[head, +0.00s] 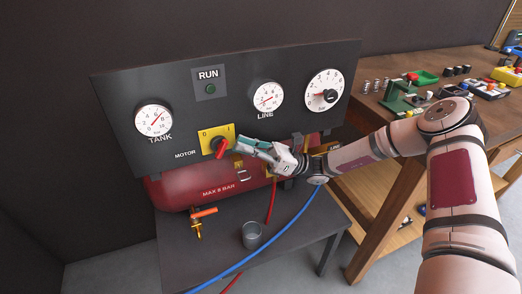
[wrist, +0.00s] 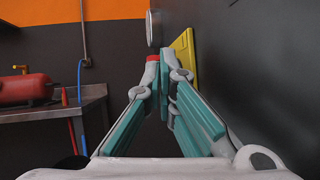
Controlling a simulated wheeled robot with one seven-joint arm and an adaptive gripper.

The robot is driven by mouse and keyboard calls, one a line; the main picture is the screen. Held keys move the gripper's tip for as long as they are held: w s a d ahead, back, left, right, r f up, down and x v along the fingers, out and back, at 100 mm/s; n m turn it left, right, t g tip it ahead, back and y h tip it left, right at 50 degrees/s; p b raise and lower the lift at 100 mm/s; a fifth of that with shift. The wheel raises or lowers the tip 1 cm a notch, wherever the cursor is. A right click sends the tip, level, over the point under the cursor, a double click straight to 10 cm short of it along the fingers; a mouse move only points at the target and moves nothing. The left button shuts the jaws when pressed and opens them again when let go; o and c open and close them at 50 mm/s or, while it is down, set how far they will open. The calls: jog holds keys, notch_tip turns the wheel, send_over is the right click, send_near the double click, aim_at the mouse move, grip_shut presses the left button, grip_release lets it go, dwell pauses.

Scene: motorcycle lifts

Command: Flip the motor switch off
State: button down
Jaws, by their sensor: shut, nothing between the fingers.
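The motor switch is a yellow plate (head: 229,131) marked 0 and 1, with a red lever (head: 221,149), on the dark panel beside the word MOTOR. Which mark the lever points to is hard to tell. My gripper (head: 240,146) is shut and empty, its fingertips just right of the lever in the head view. In the wrist view my fingertips (wrist: 166,66) are close together, with the yellow plate (wrist: 184,54) to their right. A red tip (wrist: 152,58) shows just beyond the left finger; contact is unclear.
The panel (head: 180,90) also carries a dark green RUN lamp (head: 210,89), TANK and LINE gauges and a round dial (head: 324,90). Below are a red tank (head: 180,192), an orange-handled valve (head: 203,212) and a metal cup (head: 251,235). A cluttered wooden bench stands right.

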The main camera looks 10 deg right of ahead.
aim_at(221, 146)
jog(key=shift+a+r, duration=0.35)
jog(key=shift+a, duration=0.3)
jog(key=shift+r+h+p, duration=0.2)
jog(key=shift+h+p, duration=0.1)
jog(key=shift+p, duration=0.1)
jog(key=shift+r+n+h+p, duration=0.4)
jog(key=shift+r+h+p, duration=0.05)
jog(key=shift+h+p, duration=0.6)
jog(key=shift+s+a+r+n+h+p, duration=0.1)
jog(key=shift+a+r+n+h+p, duration=0.2)
jog(key=shift+h+p, duration=0.5)
jog(key=shift+s+a+r+n+h+p, duration=0.1)
jog(key=shift+r+h+p, duration=0.25)
jog(key=shift+h+p, duration=0.45)
jog(key=shift+a+r, duration=0.15)
